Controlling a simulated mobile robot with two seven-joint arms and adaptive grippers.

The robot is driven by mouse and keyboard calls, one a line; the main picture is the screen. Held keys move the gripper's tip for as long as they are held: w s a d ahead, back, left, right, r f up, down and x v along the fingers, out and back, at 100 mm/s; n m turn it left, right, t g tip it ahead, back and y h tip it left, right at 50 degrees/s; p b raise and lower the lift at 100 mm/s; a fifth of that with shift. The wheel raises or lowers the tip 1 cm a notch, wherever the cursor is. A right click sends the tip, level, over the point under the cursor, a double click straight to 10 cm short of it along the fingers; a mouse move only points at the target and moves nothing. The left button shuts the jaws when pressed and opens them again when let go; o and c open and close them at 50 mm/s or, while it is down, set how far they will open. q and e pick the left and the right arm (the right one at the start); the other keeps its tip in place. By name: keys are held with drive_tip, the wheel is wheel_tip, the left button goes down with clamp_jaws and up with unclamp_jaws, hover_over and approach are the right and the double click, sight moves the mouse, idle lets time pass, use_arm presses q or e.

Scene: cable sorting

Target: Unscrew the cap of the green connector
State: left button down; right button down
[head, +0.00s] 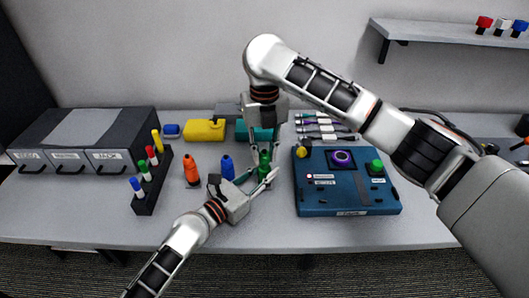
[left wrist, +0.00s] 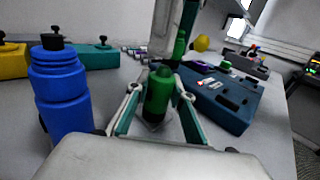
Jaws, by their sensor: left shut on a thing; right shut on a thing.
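The green connector (head: 265,164) stands upright on the table, right of the blue connector. My left gripper (head: 259,179) is shut around its lower body. In the left wrist view the green connector (left wrist: 158,96) sits between the two fingers. In the left wrist view a small green piece (left wrist: 180,44) shows beside the right gripper's fingers.
A blue connector (head: 227,168) and an orange connector (head: 192,170) stand left of the green one. A blue device box (head: 345,203) is close on the right. A black marker rack (head: 154,187) and labelled drawers (head: 125,142) stand left. The front table strip is clear.

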sight(265, 150)
drive_tip(key=shift+r, duration=2)
use_arm(q)
drive_tip(key=c, duration=1.7)
unclamp_jaws()
